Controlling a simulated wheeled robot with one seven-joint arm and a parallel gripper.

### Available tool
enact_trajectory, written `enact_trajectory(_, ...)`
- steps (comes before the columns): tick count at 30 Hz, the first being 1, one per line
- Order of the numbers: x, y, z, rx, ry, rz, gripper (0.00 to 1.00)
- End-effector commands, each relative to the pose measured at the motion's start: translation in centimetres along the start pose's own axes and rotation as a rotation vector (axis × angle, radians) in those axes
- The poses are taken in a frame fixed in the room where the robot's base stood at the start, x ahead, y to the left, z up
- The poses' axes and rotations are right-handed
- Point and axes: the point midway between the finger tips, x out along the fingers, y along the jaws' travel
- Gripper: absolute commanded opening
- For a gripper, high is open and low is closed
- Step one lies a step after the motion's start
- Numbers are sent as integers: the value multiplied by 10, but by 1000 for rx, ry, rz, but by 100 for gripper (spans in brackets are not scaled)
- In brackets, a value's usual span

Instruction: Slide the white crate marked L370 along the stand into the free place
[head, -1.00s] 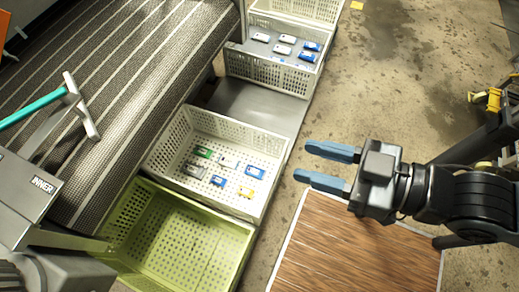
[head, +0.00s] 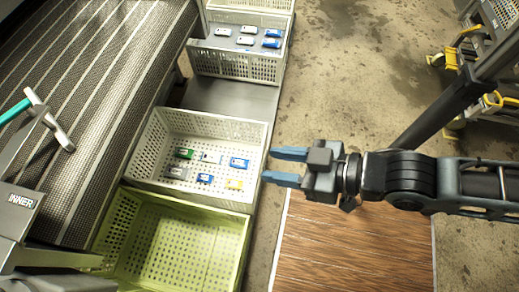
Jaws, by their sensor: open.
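A white crate (head: 218,127) with several small green, grey, blue and yellow items in it sits on the stand, in the middle of the head view. Another white crate (head: 238,66) with blue and white items stands farther back. I can read no L370 mark on either. Between them is a bare grey metal stretch of the stand (head: 232,97), the free place. My gripper (head: 267,165) is open and empty, its two blue fingers pointing left at the middle crate's right side. The fingertips are very close to that side; I cannot tell whether they touch.
An empty green crate (head: 175,243) adjoins the middle crate on the near side. A dark mesh conveyor (head: 95,90) runs along the left. A further white crate (head: 255,5) is at the top edge. A brown wood-look board (head: 350,245) lies below my arm.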

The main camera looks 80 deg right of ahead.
Motion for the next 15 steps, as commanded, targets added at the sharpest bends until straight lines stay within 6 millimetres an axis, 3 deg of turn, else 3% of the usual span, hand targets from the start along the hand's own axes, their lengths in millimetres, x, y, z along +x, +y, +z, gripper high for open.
enact_trajectory(1,29,10,41,38,-39,39,43)
enact_trajectory(3,59,22,85,99,-110,93,43)
enact_trajectory(9,146,68,205,308,-315,265,43)
enact_trajectory(15,224,124,307,560,-512,452,43)
